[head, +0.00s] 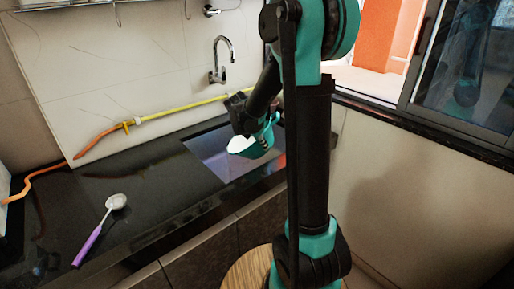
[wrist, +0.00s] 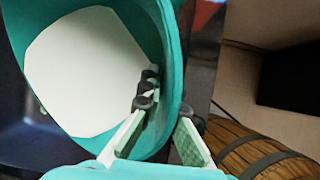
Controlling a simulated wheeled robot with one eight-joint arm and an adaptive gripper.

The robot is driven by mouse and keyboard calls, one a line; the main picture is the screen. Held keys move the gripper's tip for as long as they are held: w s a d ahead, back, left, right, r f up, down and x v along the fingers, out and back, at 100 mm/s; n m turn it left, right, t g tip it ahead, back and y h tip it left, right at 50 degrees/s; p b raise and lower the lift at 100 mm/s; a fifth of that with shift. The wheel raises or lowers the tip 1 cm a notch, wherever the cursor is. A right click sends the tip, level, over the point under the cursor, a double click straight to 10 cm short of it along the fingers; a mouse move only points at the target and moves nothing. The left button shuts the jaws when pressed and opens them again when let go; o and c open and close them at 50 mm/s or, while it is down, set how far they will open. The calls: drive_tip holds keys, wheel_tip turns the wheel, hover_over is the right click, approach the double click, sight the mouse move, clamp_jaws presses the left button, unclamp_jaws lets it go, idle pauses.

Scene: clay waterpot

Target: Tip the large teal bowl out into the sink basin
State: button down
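The large teal bowl (head: 264,143) is above the sink basin (head: 213,163) in the head view, tilted with its opening toward the left. A flat white area shows inside it; I cannot tell whether this is its lining or contents. My gripper (head: 250,122) is at the bowl's upper side. In the wrist view the bowl (wrist: 168,50) fills the left half, and my gripper (wrist: 166,112) has one finger inside and one outside its wall, shut on it. Part of the bowl is hidden behind my arm in the head view. Dark blue basin surface shows at the wrist view's left.
A tap (head: 219,62) rises behind the basin. A yellow and orange hose (head: 160,114) lies along the back of the black counter (head: 150,180). A purple-handled ladle (head: 97,232) lies at the left. A wooden barrel (wrist: 240,140) stands below the counter's front edge.

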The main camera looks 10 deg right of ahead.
drive_tip(key=shift+a+r+h, duration=0.2)
drive_tip(key=shift+h, duration=0.1)
idle(0.6)
drive_tip(key=shift+w+a+r+h, duration=0.2)
drive_tip(key=shift+a+r+h, duration=0.2)
drive_tip(key=shift+h, duration=0.2)
drive_tip(key=shift+a+r+g, duration=0.1)
drive_tip(key=shift+g, duration=0.2)
idle(0.4)
drive_tip(key=shift+w+a+r+n+h, duration=0.15)
drive_tip(key=shift+a+r+n+h, duration=0.15)
drive_tip(key=shift+a+r+h, duration=0.25)
drive_tip(key=shift+h, duration=0.25)
idle(0.6)
drive_tip(key=shift+w+a+r+h, duration=0.2)
drive_tip(key=shift+a+r+h, duration=0.3)
drive_tip(key=shift+a+r, duration=0.15)
drive_tip(key=shift+a+r, duration=0.15)
drive_tip(key=shift+r, duration=0.05)
idle(0.5)
